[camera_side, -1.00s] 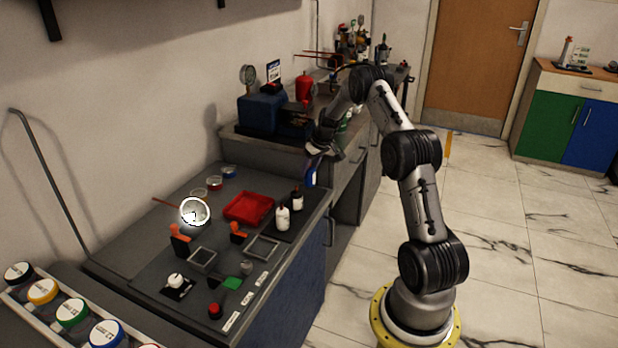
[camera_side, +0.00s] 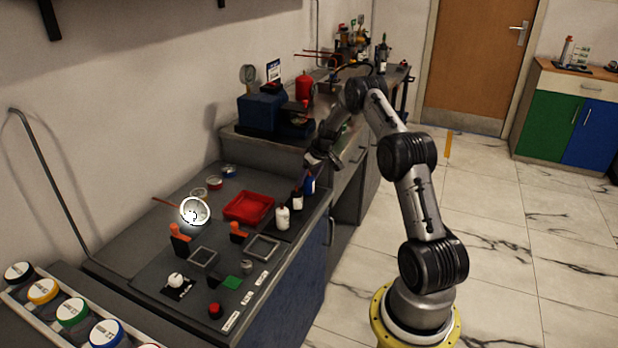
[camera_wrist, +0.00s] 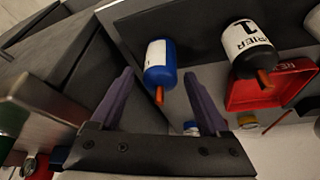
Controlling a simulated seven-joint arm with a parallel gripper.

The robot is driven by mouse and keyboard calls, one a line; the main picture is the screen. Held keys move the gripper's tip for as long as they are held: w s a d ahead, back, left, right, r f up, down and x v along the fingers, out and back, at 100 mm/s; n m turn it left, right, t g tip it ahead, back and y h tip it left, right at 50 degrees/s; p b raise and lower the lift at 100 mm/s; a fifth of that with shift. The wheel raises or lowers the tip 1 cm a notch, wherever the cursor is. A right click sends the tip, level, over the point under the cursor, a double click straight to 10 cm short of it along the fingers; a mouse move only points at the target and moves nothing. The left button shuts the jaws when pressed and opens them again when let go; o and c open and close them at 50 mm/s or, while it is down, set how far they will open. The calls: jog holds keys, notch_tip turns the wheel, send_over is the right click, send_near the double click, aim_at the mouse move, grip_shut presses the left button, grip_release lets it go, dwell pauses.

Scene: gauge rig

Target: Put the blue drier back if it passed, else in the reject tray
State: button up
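The blue drier (camera_side: 309,184) stands at the back end of the row of driers. In the wrist view the blue drier (camera_wrist: 160,68) has a white label and an orange tip, and shows between my spread fingers with gaps at both sides. My gripper (camera_side: 311,163) is just above and behind it in the side view. In the wrist view my gripper (camera_wrist: 158,74) is open. The red tray (camera_side: 262,201) lies left of the driers, empty. The round gauge (camera_side: 195,211) has a bright ring; its reading is too small to tell.
A black drier (camera_side: 297,200) and a white drier (camera_side: 282,217) stand close beside the blue one. Several small round tins (camera_side: 214,183) sit by the wall. Orange-handled clamps (camera_side: 179,235) are in front. A raised counter (camera_side: 262,147) rises behind the bench.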

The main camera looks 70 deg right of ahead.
jog(key=v, duration=1.2)
jog(key=a+r+n, duration=0.1)
jog(key=a+r, duration=0.7)
jog(key=a, duration=0.4)
jog(key=a+r+n, duration=0.1)
jog(key=a+r, duration=0.7)
jog(key=a, duration=0.4)
jog(key=s+a+r+n+t+y, duration=0.1)
jog(key=s+a+r, duration=0.2)
jog(key=s+a, duration=0.85)
jog(key=s+a+f+n, duration=0.1)
jog(key=s+a+f, duration=0.1)
jog(key=s+a, duration=0.5)
jog(key=s, duration=0.3)
jog(key=shift+f+y, duration=0.25)
jog(key=shift+y, duration=0.15)
jog(key=shift+a, duration=0.15)
